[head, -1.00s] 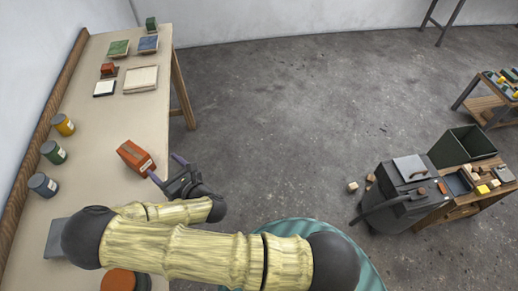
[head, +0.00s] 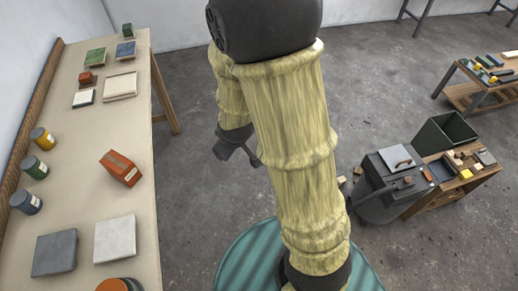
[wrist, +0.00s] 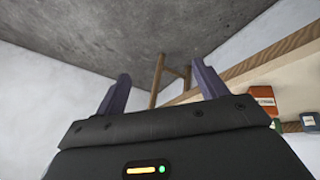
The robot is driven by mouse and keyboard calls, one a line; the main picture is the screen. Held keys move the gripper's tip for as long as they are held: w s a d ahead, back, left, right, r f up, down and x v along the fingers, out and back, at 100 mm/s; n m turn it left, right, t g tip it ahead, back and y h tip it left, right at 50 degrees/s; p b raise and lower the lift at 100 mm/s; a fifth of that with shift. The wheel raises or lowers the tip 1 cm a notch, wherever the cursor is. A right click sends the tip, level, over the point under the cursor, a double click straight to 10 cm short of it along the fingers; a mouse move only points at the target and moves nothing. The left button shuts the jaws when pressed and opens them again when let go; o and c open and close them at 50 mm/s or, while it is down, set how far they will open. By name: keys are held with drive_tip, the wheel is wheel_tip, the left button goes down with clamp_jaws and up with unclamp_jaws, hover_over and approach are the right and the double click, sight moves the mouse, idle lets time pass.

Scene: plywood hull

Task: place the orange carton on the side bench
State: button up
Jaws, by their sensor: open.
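The orange carton (head: 121,168) lies on the long pale-topped bench (head: 75,205) along the left wall, near its right edge. An orange carton with a white label also shows at the right of the wrist view (wrist: 261,101). My gripper (head: 240,156) is over the floor to the right of the bench, apart from the carton. Its two fingers stand wide apart with nothing between them in the wrist view (wrist: 160,85). My arm hides part of the floor. I cannot tell from the frames which bench is the side bench.
Three cans (head: 35,168) stand along the wall side of the long bench. A grey slab (head: 55,252) and a white slab (head: 114,239) lie at its near end. A small wooden bench (head: 440,198) with a dark green bin (head: 447,133) stands right. Floor between is mostly clear.

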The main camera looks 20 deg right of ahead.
drive_tip(key=s+d+r+m+g, duration=0.2)
drive_tip(key=s+d+r+m, duration=0.3)
drive_tip(key=s, duration=0.4)
drive_tip(key=shift+r+m+g, duration=0.4)
drive_tip(key=shift+r+m, duration=0.25)
drive_tip(key=shift+m, duration=0.45)
drive_tip(key=shift+c, duration=0.4)
